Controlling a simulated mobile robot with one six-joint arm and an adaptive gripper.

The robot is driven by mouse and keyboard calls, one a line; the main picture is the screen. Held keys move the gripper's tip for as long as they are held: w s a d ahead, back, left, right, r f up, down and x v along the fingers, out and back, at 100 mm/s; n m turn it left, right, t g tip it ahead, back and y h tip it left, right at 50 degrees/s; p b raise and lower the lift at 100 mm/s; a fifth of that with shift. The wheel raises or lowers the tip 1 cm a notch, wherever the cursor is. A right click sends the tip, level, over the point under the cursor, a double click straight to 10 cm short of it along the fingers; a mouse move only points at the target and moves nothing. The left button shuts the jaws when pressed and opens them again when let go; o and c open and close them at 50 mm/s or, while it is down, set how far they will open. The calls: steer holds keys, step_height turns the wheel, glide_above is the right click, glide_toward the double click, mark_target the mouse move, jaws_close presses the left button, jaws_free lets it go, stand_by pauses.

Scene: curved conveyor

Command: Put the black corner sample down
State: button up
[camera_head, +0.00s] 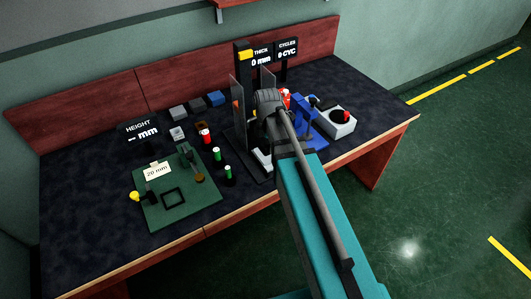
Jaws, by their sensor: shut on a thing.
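The dark end of my arm with my gripper (267,101) is over the test stand at the middle right of the bench, beside its upright grey plate. My gripper is shut on the black corner sample. The fingers and the sample are hidden by my wrist and arm, so how the sample sits and whether it touches anything below cannot be told.
The green board (150,208) at left carries a black square frame (174,197) and a "20 mm" card (158,171). Upright grey plate (237,100), blue fixture (305,125) and joystick box (336,122) crowd my arm. Small red and green cylinders (217,155) stand left.

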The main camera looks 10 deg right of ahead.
steer(key=w+f+b, duration=0.1)
steer(key=f, duration=0.1)
steer(key=w+d+f+b, duration=0.1)
steer(key=w+b, duration=0.1)
steer(key=w+f+b, duration=0.2)
steer(key=shift+w+d+f, duration=0.2)
steer(key=shift+d+f, duration=0.15)
steer(key=shift+w+d+f+b, duration=0.15)
steer(key=shift+w+f+b, duration=0.35)
steer(key=shift+f+b, duration=0.25)
steer(key=shift+s+f+b, duration=0.15)
steer(key=shift+f+b, duration=1.1)
steer(key=shift+b, duration=0.05)
steer(key=shift+f, duration=0.15)
steer(key=o, duration=1)
